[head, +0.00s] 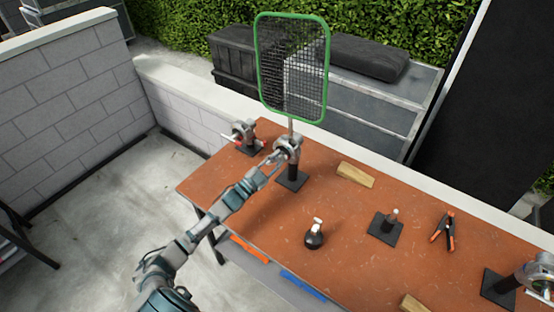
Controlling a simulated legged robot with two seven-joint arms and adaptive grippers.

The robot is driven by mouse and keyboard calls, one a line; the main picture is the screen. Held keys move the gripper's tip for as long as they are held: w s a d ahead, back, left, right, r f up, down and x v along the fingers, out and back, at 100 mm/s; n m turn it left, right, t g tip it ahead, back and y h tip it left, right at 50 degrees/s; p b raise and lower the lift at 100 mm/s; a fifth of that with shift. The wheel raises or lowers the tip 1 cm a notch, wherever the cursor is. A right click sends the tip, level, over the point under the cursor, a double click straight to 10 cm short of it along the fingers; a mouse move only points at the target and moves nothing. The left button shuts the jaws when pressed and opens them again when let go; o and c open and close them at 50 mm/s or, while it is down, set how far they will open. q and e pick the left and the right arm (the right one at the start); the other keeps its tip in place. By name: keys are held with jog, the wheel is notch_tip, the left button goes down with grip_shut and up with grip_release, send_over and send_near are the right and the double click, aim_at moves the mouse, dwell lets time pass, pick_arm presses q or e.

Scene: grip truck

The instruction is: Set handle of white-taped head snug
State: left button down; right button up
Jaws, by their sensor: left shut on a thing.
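A grey grip head (288,148) sits on a black post and square base on the table. It holds the rod of a green-framed mesh screen (291,68), which stands upright above it. My left gripper (275,163) is at the front of this head, shut on its handle; the fingers and arm hide most of the handle. A second head (244,131) with red and white parts stands to the left on its own base. A third head (542,274) with pale parts is at the right edge, partly cut off. White tape cannot be made out clearly on any head.
The brown table (340,225) also bears a wood block (356,175), a dark bottle (314,237), a small post on a black base (386,227) and an orange-tipped clamp (442,229). Another wood block (413,304) lies at the front edge. A low wall runs behind.

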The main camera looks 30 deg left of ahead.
pick_arm(q)
jog(key=shift+m, duration=0.4)
jog(key=c, duration=0.9)
grip_release()
jog(key=shift+w+f, duration=0.1)
jog(key=shift+w, duration=0.05)
jog(key=v, duration=1.2)
jog(key=shift+a, duration=0.1)
